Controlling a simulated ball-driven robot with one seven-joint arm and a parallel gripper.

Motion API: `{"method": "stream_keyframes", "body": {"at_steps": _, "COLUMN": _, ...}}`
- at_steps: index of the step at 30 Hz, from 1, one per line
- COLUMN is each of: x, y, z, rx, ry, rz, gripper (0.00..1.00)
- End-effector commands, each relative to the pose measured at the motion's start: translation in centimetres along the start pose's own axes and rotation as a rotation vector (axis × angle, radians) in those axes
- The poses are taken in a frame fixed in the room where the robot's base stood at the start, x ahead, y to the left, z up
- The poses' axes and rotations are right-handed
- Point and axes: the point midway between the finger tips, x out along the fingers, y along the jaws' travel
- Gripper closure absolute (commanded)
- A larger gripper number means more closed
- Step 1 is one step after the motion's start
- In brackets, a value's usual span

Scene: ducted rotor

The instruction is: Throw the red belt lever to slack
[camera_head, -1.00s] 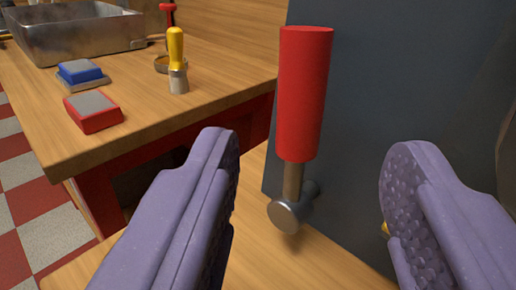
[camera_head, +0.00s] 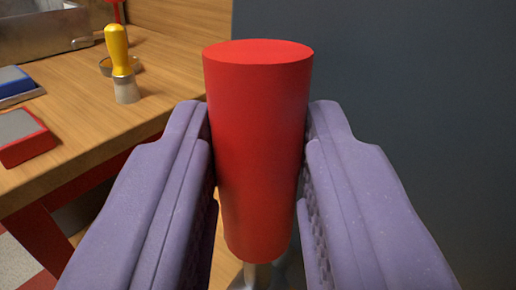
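The red belt lever (camera_head: 258,150) stands upright in the middle of the view, with a thick red grip that narrows towards its lower end. A bit of its metal shaft (camera_head: 258,275) shows under the grip; the pivot is mostly hidden. My gripper (camera_head: 258,125) has one purple finger on each side of the red grip. Both fingers lie against it, and I see no clear gap at their upper ends.
A dark grey panel (camera_head: 420,110) fills the right behind the lever. On the left, a wooden bench (camera_head: 160,85) holds a yellow-handled brush (camera_head: 120,65), a red block (camera_head: 22,138), a blue block (camera_head: 14,82) and a metal tray (camera_head: 40,30).

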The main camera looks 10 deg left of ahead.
Motion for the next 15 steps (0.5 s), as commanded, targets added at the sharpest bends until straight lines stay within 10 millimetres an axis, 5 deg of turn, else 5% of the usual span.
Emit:
{"method": "stream_keyframes", "body": {"at_steps": 3, "x": 0.0, "y": 0.0, "z": 0.0, "rx": 0.0, "ry": 0.0, "rz": 0.0, "gripper": 1.0}}
{"method": "stream_keyframes", "body": {"at_steps": 15, "x": 1.1, "y": -1.7, "z": -0.2, "rx": -0.167, "ry": -0.114, "rz": -0.012, "gripper": 1.0}}
